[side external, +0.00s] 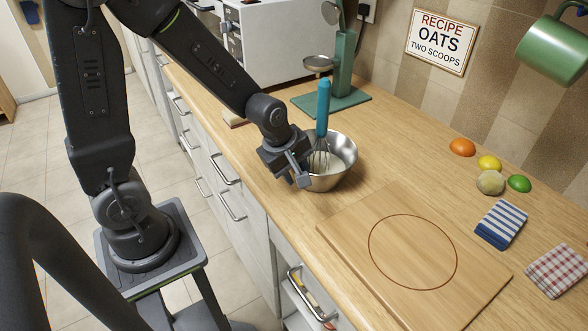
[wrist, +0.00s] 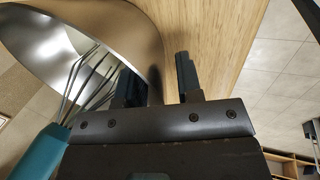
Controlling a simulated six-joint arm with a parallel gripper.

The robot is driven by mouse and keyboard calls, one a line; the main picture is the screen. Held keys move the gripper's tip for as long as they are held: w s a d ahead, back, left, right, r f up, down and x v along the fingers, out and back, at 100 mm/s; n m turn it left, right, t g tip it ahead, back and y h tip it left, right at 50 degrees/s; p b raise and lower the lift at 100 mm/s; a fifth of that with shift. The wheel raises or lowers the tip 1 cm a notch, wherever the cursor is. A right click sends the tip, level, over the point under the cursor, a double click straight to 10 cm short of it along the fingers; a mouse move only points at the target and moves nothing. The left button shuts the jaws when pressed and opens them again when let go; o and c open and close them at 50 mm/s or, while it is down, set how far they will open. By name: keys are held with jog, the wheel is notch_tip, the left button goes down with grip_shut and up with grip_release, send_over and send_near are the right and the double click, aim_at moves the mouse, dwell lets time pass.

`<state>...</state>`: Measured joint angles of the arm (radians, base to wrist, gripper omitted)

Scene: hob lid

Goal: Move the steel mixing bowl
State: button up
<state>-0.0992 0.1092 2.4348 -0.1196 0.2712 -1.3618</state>
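The steel mixing bowl (side external: 337,178) stands upright on the wooden counter, with something pale inside it. A whisk with a teal handle (side external: 323,105) leans in the bowl, its wires at the bowl's left side. My gripper (side external: 301,173) is at the bowl's left rim. In the wrist view, the bowl's wall (wrist: 148,45) lies between the two fingers of my gripper (wrist: 158,85). The left finger is at the inner side of the rim and the right finger is outside, with a gap to the wall. My gripper is open.
A wooden board (side external: 345,225) with a dark ring (side external: 413,252) lies bare to the bowl's right. Fruits (side external: 490,183), a striped cloth (side external: 501,224) and a checked cloth (side external: 556,270) lie beyond. A green stand (side external: 343,70) is behind the bowl. A green mug (side external: 553,50) hangs upper right.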

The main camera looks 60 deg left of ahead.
jog(key=shift+c, duration=0.4)
grip_shut()
jog(key=shift+a, duration=9.5)
jog(key=shift+o, duration=0.4)
grip_release()
